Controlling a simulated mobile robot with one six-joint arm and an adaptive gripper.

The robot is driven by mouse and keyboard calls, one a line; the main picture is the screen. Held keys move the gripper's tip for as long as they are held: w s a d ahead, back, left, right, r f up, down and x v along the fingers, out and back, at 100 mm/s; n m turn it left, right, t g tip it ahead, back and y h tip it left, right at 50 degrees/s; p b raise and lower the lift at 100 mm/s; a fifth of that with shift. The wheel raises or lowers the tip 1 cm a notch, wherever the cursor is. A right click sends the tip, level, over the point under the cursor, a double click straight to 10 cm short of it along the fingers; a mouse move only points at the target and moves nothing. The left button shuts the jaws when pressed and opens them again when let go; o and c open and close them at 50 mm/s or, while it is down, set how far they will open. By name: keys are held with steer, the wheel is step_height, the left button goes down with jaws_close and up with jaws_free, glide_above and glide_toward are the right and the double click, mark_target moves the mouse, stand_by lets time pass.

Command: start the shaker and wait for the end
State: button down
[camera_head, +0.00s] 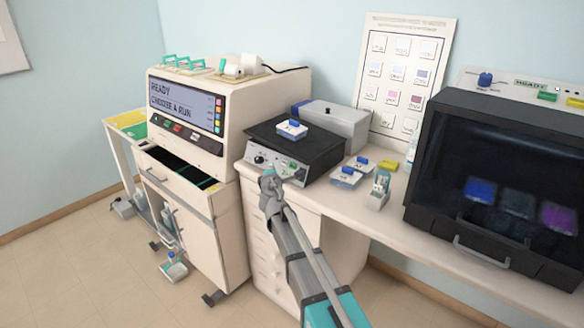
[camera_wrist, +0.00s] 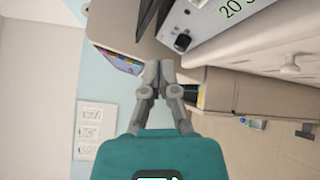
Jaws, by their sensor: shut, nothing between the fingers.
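The shaker (camera_head: 294,146) is a black-topped box with a grey front panel, standing on the bench left of the middle in the head view. A small blue-and-white item (camera_head: 292,129) sits on its top. Its panel carries a dark knob on the left, small buttons and a green spot. In the wrist view the panel (camera_wrist: 222,20) shows at the top right with a black knob (camera_wrist: 182,42) and part of the print "20 S". My gripper (camera_head: 268,181) is shut and empty, just in front of and below the panel, apart from it. It also shows in the wrist view (camera_wrist: 157,64).
A stainer (camera_head: 215,120) reading "READY CHOOSE A RUN" stands left with an open drawer. Small labelled boxes (camera_head: 345,177) and a bottle holder (camera_head: 377,190) lie right of the shaker. A dark hood (camera_head: 490,180) stands further right. A grey box (camera_head: 338,122) sits behind.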

mark_target(290, 163)
steer(key=shift+w+d, duration=0.1)
steer(key=shift+w+d+f+b, duration=0.5)
steer(key=shift+w+d, duration=0.15)
steer(key=shift+w, duration=0.25)
steer(key=shift+w+d+f+b, duration=0.45)
steer(key=shift+w+d, duration=0.25)
steer(key=shift+w, duration=0.15)
steer(key=shift+w+d+f+b, duration=0.5)
steer(key=shift+w+d, duration=0.15)
steer(key=shift+w, duration=0.25)
steer(key=shift+w+d+f, duration=0.2)
steer(key=shift+w+d, duration=0.25)
steer(key=shift+w+d+f+b, duration=0.25)
steer(key=shift+w+d+b, duration=0.2)
steer(key=shift+w, duration=0.1)
stand_by(0.8)
steer(key=shift+s+a+r, duration=0.3)
steer(key=shift+s+a, duration=0.15)
steer(key=shift+s, duration=0.1)
